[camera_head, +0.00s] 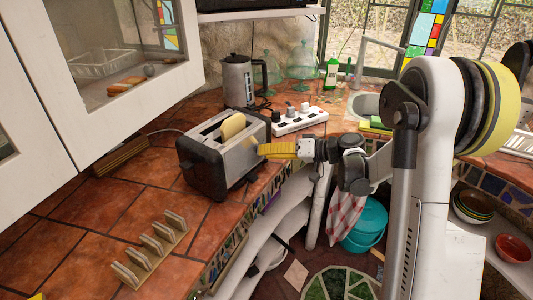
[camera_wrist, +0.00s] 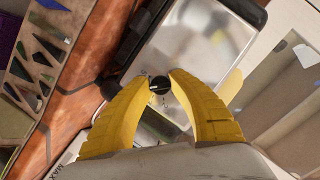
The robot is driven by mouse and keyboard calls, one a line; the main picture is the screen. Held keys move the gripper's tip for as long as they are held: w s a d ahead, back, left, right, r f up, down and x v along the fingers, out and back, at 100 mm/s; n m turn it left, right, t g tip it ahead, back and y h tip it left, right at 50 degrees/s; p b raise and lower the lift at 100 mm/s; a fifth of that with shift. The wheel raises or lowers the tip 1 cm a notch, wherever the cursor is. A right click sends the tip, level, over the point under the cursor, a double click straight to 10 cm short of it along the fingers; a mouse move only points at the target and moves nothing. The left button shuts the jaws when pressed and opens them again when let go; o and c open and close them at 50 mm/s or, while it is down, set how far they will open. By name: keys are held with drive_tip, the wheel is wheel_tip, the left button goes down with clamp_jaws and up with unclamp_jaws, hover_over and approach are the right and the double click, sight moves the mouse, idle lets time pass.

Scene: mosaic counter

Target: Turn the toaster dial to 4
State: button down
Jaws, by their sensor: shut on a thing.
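The toaster (camera_head: 225,152) stands on the tiled counter, silver with black ends, with a slice of bread (camera_head: 233,126) in its slot. My gripper (camera_head: 262,150) reaches the toaster's right end from the right. In the wrist view, the small round black dial (camera_wrist: 160,85) sits on the toaster's face between the tips of my yellow fingers (camera_wrist: 160,78). The fingers are closed in on it from both sides. Small marks show around the dial, but they are too small to read, so I cannot tell its setting.
A kettle (camera_head: 239,80) and a white power strip (camera_head: 300,119) stand behind the toaster. A wooden rack (camera_head: 150,252) lies at the front left of the counter. White cabinet doors (camera_head: 110,70) hang above at the left. Bare tiles (camera_head: 100,200) lie left of the toaster.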

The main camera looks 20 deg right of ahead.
idle(0.4)
drive_tip(key=c, duration=1.2)
unclamp_jaws()
drive_tip(key=v, duration=1.2)
drive_tip(key=shift+a, duration=0.1)
